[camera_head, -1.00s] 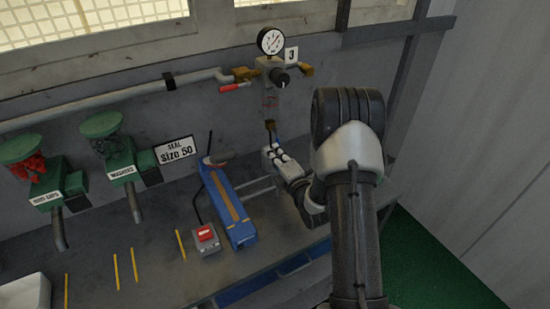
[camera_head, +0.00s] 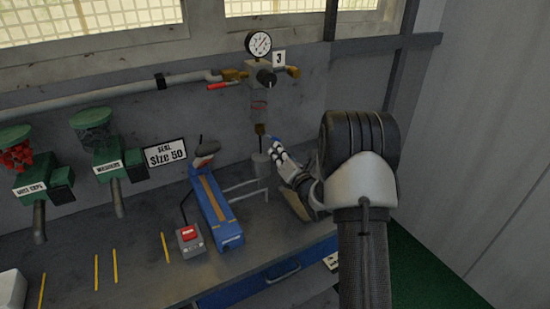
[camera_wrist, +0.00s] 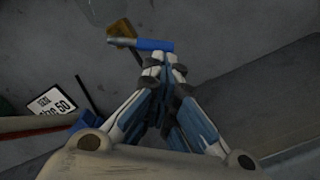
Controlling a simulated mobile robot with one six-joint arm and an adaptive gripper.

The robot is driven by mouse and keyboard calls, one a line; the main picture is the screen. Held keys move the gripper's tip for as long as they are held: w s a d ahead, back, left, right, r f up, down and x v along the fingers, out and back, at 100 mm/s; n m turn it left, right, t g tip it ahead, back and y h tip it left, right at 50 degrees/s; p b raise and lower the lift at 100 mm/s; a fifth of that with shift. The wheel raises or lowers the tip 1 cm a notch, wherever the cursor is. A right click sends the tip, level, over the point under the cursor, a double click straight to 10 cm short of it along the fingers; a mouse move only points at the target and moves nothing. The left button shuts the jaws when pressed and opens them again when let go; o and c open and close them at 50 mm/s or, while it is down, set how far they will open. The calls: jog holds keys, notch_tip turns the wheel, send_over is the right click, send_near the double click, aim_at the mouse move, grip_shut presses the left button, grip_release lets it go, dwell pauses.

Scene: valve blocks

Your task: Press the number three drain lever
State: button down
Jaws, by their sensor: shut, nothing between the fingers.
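The number 3 sign (camera_head: 279,58) hangs beside a regulator unit (camera_head: 262,74) with a round gauge (camera_head: 258,44) on top. A brass drain fitting (camera_head: 260,129) is at the unit's lower end; it also shows in the wrist view (camera_wrist: 121,31). The drain lever (camera_wrist: 153,45) has a blue handle there, lying sideways from the brass. My gripper (camera_head: 271,143) is shut and empty, just right of and below the drain. In the wrist view my fingertips (camera_wrist: 164,62) are right at the lever's lower edge; I cannot tell whether they touch.
A grey cup (camera_head: 262,165) stands below the drain. A red-handled valve (camera_head: 221,86) is on the pipe. On the bench are a blue tool (camera_head: 216,212) and a red button box (camera_head: 189,238). Green dispensers (camera_head: 100,146) and a "Seal Size 50" sign (camera_head: 165,153) are at left.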

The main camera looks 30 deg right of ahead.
aim_at(280, 140)
jog(key=shift+w+d+r+n, duration=0.15)
jog(key=shift+d+r+n, duration=0.75)
jog(key=shift+d, duration=0.25)
jog(key=shift+r, duration=0.15)
